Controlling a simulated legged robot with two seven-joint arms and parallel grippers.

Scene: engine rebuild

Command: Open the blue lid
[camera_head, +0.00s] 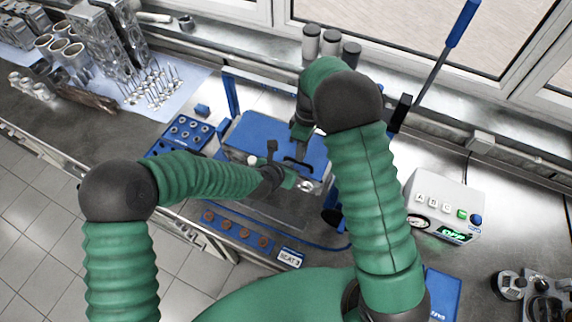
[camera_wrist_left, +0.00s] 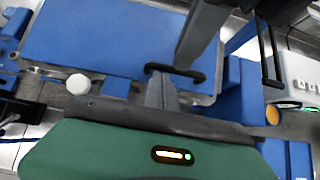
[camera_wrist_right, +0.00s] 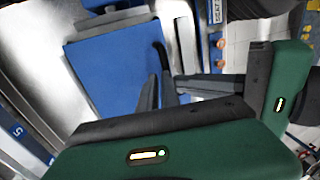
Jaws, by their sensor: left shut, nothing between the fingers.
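The blue lid (camera_head: 262,134) lies flat on a box in the middle of the bench, with a black bar handle (camera_wrist_left: 174,71) near its front right. My left gripper (camera_head: 283,177) is at the box's near edge. In the left wrist view its closed, empty fingertips (camera_wrist_left: 161,76) are just beside the handle. My right gripper (camera_head: 301,138) reaches down from above. In the right wrist view its fingertips (camera_wrist_right: 160,80) are close together at the end of the handle. The contact is partly hidden, and I cannot tell if they grip it.
A blue tray with holes (camera_head: 187,132) is left of the lid, and a blue rack with copper-coloured pieces (camera_head: 235,230) is in front. Three cylinders (camera_head: 331,43) stand behind. My two arms are close together over the box.

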